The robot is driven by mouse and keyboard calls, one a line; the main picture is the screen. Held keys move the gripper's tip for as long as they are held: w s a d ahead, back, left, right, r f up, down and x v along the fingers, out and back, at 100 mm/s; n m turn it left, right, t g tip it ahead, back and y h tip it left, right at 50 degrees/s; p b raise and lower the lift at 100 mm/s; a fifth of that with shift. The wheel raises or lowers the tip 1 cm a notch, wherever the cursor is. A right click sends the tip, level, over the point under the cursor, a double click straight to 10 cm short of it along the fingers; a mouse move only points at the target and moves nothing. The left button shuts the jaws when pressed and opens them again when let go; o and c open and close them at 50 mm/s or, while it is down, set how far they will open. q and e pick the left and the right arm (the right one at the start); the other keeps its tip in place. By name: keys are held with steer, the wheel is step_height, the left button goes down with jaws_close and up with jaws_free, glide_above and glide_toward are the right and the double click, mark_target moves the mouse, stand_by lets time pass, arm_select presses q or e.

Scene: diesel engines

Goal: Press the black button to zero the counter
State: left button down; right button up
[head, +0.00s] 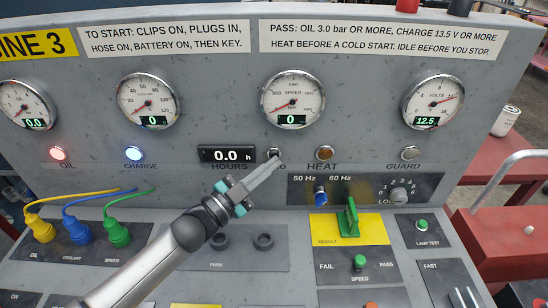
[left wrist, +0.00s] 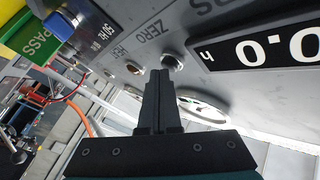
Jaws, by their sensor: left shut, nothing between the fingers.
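The black button (head: 274,153) sits in a metal ring on the upright panel, just right of the hours counter (head: 227,155). The counter reads 0.0 h. My left gripper (head: 277,160) is shut and empty, its fingertips at the lower edge of the button, hiding part of the ZERO label. In the left wrist view the button (left wrist: 173,63) shows by the ZERO label, with the closed fingertips (left wrist: 160,73) right beside its ring. I cannot tell whether they touch it. The counter (left wrist: 268,50) appears upside down there. My right gripper is not in view.
Round gauges (head: 293,100) line the panel above. The HEAT lamp (head: 324,153) and the frequency switch (head: 320,197) are to the right of the button. A green handle (head: 348,218) stands up from the console at right. Coloured plugs (head: 78,228) with cables are at left.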

arm_select(q)
steer(key=shift+w, duration=0.15)
stand_by(0.3)
steer(key=shift+s+p, duration=0.5)
steer(key=shift+s, duration=0.5)
steer(key=s+p, duration=0.2)
steer(key=s, duration=0.3)
stand_by(0.6)
